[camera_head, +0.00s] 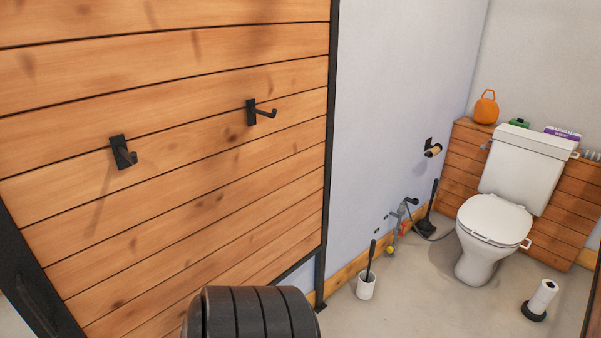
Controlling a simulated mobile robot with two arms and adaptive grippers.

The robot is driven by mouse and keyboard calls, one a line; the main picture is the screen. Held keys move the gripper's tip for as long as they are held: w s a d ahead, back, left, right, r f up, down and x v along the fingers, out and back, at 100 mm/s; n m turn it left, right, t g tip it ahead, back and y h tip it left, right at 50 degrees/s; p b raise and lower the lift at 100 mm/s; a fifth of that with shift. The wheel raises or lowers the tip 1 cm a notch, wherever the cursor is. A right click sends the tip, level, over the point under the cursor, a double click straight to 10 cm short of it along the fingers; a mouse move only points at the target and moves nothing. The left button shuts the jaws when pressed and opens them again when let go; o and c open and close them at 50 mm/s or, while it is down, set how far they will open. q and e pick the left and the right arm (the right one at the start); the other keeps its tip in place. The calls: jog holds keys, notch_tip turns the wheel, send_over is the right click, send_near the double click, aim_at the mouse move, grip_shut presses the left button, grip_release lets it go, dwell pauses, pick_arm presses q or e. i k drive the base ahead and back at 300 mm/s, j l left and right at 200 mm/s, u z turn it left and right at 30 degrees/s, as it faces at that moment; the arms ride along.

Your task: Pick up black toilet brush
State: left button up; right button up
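A black long-handled item (428,218) stands upright on the floor against the wall, left of the toilet. It has a wide dark base, and I cannot tell whether it is a brush or a plunger. Closer to me, a brush with a black handle (371,258) stands in a white cup (366,288) on the floor; its lower end is hidden inside the cup. Neither of my grippers shows in the head view.
A white toilet (494,228) stands at the right with its lid down. A roll stand (540,300) is on the floor in front of it. Pipes with a valve (396,221) stick out of the wall. A wooden partition (190,175) with two hooks fills the left. Floor between cup and roll stand is clear.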

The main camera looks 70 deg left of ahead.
aim_at(373, 245)
jog(key=u, duration=1.85)
jog(key=i, duration=0.3)
